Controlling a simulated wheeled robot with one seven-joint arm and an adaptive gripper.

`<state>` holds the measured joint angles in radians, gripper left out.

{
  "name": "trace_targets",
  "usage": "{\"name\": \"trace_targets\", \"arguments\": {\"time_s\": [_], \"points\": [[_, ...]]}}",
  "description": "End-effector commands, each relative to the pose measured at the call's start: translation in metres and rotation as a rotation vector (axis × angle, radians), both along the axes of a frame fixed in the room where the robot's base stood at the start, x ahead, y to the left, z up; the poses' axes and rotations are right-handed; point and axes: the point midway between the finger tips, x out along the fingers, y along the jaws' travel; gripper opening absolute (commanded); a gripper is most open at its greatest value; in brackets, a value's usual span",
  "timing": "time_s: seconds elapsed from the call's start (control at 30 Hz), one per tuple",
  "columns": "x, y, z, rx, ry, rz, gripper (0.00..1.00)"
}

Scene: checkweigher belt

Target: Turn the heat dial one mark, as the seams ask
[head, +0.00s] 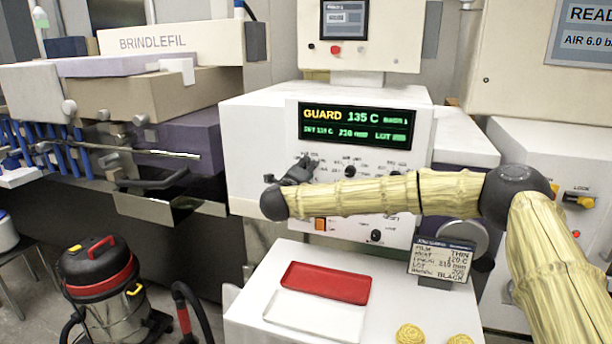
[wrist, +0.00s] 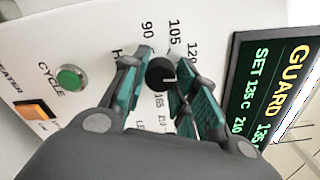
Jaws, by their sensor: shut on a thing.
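The heat dial (wrist: 161,73) is a small black knob on the white panel, with printed marks such as 90, 105 and 165 around it. Where the dial points is hard to tell. In the head view my gripper (head: 300,168) is at the left of the panel's knob row and hides the dial. The display (head: 354,124) reads GUARD 135 C; in the wrist view the display (wrist: 265,100) shows SET 135 C.
A green CYCLE button (wrist: 71,78) and an orange HEATER switch (wrist: 32,109) are near the dial. Below stand a red tray (head: 325,282), a white tray (head: 318,316), yellow round pieces (head: 410,334) and a settings card (head: 441,262). A vacuum cleaner (head: 105,285) is at left.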

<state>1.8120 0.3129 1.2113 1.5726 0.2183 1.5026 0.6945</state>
Motion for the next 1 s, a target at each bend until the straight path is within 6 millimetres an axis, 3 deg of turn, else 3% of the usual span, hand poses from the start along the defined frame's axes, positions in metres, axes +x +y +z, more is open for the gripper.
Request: {"name": "trace_targets", "arguments": {"time_s": [1.0], "points": [[-0.0009, 0.0017, -0.0014, -0.886, 0.288, 0.002, 0.05]]}}
